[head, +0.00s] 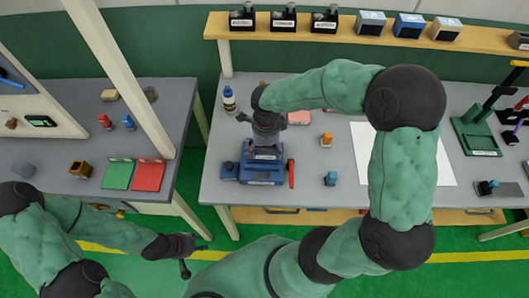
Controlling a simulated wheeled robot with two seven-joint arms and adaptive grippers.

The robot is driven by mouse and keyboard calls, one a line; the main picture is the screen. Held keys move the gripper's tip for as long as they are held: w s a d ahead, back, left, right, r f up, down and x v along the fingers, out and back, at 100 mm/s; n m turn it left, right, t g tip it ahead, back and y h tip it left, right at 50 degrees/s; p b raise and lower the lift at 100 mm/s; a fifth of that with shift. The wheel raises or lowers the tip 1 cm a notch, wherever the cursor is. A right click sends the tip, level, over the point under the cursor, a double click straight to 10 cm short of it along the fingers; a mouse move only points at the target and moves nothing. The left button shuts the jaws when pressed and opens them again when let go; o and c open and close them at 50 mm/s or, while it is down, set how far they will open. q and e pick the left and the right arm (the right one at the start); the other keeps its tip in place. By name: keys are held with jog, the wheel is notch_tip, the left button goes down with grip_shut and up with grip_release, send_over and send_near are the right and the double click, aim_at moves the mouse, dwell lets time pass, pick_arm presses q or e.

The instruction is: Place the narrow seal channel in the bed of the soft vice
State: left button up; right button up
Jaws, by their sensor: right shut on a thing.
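The blue soft vice (228,170) stands on the middle bench, with a red handle (291,174) on its right side. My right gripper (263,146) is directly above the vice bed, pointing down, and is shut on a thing. That thing is mostly hidden by the gripper; a dark piece with a pale label shows low at the jaws, and I cannot tell whether it is the narrow seal channel or whether it touches the bed. My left gripper (194,257) is open and empty, low in front of the gap between the benches.
A glue bottle (229,99), an orange stamp-like piece (326,139) and a blue one (330,178) stand near the vice. A white sheet (360,150) lies to the right, partly behind my arm. Green (118,173) and red (149,174) pads lie on the left bench.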

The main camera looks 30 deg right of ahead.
aim_at(265, 152)
jog(key=shift+w+f, duration=0.25)
jog(key=shift+f, duration=0.05)
jog(key=shift+w+f+b, duration=0.15)
jog(key=shift+f+b, duration=0.15)
jog(key=shift+f, duration=1.35)
jog(key=shift+f, duration=0.15)
jog(key=o, duration=1.2)
jog(key=shift+o, duration=0.2)
jog(key=shift+r, duration=0.4)
notch_tip(265, 152, up, 12)
jog(key=shift+f+p, duration=0.25)
jog(key=shift+p, duration=0.7)
